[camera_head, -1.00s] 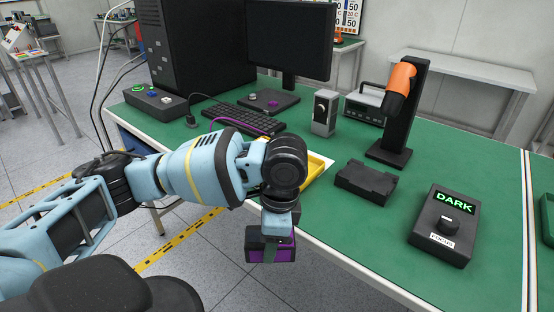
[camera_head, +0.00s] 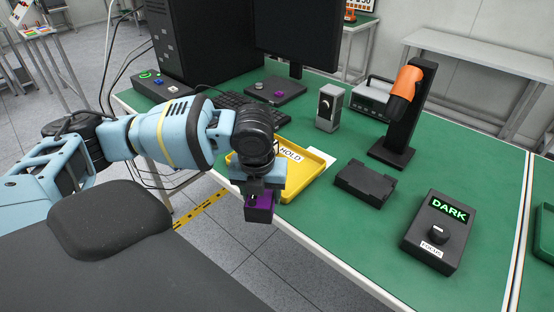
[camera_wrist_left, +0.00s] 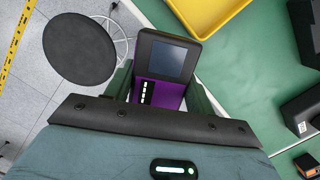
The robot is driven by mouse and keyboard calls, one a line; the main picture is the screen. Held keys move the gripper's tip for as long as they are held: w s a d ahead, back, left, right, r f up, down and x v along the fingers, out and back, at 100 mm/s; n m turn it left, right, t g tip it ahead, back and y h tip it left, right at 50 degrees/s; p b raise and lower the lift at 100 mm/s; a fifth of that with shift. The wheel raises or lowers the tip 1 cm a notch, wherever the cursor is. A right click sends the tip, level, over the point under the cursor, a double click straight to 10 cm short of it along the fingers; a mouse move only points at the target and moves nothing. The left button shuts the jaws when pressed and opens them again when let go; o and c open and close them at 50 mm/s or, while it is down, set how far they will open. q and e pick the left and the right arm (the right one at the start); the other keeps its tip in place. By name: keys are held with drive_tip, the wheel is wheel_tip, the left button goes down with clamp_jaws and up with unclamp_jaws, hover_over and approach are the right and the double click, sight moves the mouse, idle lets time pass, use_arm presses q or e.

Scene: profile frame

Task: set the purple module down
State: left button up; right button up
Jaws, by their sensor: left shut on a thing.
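The purple module (camera_head: 259,209) is held in my left gripper (camera_head: 262,190), at the front edge of the green-topped bench. In the left wrist view the module (camera_wrist_left: 164,93) shows a dark screen and a purple face with small pale marks, between the two fingers of the gripper (camera_wrist_left: 160,95). A yellow tray (camera_head: 307,178) labelled HOLD lies on the bench just behind and to the right of the gripper, partly hidden by my arm. The tray also shows at the top of the left wrist view (camera_wrist_left: 232,22). My right gripper is not in view.
A black cradle-like block (camera_head: 365,184) and a black FOCUS box (camera_head: 440,232) reading DARK stand right of the tray. An orange-headed stand (camera_head: 401,115) is behind them. A round stool (camera_wrist_left: 79,49) is on the floor. Green bench top (camera_head: 330,228) is clear in front.

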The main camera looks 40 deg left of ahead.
sight(291, 173)
use_arm(q)
drive_tip(key=shift+w+a+r+m, duration=0.15)
drive_tip(key=shift+a+r+m, duration=0.1)
drive_tip(key=shift+m, duration=0.3)
drive_tip(key=shift+w+a+r+m, duration=0.15)
drive_tip(key=shift+r+m, duration=0.1)
drive_tip(key=shift+m, duration=0.3)
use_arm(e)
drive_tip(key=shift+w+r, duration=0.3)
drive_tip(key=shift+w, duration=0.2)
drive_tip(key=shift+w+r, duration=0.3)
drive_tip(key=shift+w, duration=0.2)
